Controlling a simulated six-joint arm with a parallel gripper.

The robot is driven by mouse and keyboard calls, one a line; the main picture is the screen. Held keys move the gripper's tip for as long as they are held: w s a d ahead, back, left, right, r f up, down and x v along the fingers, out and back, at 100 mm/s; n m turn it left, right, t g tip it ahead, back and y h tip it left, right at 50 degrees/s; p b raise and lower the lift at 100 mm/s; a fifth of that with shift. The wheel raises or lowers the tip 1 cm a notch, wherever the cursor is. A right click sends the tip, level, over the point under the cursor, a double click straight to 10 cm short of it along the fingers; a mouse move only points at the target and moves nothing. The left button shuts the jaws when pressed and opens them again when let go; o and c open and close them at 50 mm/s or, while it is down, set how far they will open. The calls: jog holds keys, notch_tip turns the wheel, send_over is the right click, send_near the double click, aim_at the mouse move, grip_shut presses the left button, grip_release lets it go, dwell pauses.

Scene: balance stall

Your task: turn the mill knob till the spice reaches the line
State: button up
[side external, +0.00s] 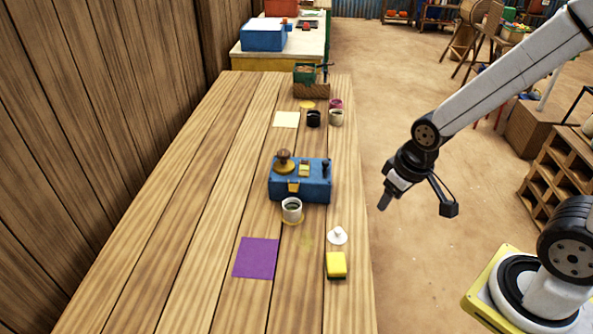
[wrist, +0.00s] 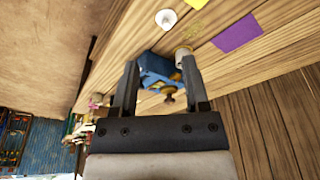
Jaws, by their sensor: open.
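The blue mill (side external: 315,190) stands on the wooden table, with a brown round knob (side external: 283,157) on a brass base on its top left. A small yellow part and a dark upright lever are also on its top. A white cup (side external: 291,204) with dark contents stands right in front of the mill on a yellow disc. I cannot make out a line or level in it. My gripper (side external: 384,202) is open and empty, out past the table's right edge and apart from the mill. In the wrist view the mill (wrist: 155,66) and knob (wrist: 168,92) show between my gripper's fingers (wrist: 160,64).
A purple sheet (side external: 256,258), a yellow block (side external: 336,264) and a white lid-like piece (side external: 337,236) lie at the near end. A black cup (side external: 314,118), a pale cup (side external: 336,118) and a cream sheet (side external: 286,119) are beyond the mill. The table's left side is clear.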

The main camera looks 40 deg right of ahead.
jog(key=o, duration=0.5)
jog(key=shift+c, duration=0.2)
jog(key=n+t+y, duration=0.2)
jog(key=n, duration=0.3)
send_near(283, 152)
jog(key=shift+w+a+f, duration=0.15)
jog(key=shift+w+f, duration=0.25)
jog(key=shift+f, duration=0.15)
jog(key=shift+f+g, duration=0.15)
jog(key=shift+g, duration=0.15)
jog(key=shift+m, duration=0.3)
jog(key=shift+x, duration=3.75)
grip_shut()
